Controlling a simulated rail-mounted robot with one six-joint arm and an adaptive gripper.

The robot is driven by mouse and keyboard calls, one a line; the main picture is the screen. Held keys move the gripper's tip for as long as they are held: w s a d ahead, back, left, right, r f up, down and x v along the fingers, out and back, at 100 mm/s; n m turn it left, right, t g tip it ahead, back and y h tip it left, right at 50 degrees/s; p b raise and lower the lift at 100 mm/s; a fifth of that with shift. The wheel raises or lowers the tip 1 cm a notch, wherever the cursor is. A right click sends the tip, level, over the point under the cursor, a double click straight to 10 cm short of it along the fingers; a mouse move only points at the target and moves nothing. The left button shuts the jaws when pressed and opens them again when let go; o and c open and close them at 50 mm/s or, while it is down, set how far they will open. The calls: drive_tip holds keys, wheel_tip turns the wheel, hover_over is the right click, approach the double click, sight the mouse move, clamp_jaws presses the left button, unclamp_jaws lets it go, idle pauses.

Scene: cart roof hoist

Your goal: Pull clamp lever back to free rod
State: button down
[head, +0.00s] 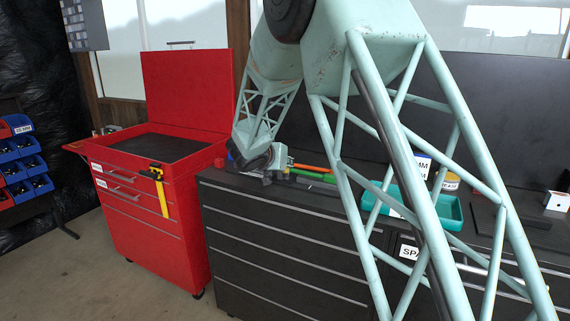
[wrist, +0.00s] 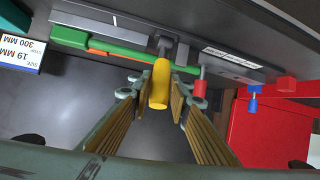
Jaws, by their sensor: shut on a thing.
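In the wrist view a yellow lever (wrist: 160,86) stands between the two brown-padded fingers of my gripper (wrist: 160,90), which is shut on it. A green rod (wrist: 112,47) runs across behind the lever, close to a dark grey clamp part (wrist: 172,52). In the head view my gripper (head: 272,160) is low over the left end of the black bench, beside the green rod (head: 314,175). There the lever and clamp cannot be made out behind my gripper.
An orange rod (wrist: 110,53) lies alongside the green one. Red-handled (wrist: 200,88) and blue (wrist: 252,103) pieces are close to the right. A red cart (head: 150,190) with a raised lid stands left of the black bench (head: 280,235). A teal tray (head: 450,212) lies further right.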

drive_tip(key=shift+f, duration=0.1)
drive_tip(key=c, duration=2.4)
unclamp_jaws()
drive_tip(key=shift+s, duration=0.1)
drive_tip(key=shift+v, duration=6.05)
drive_tip(key=shift+a, duration=0.1)
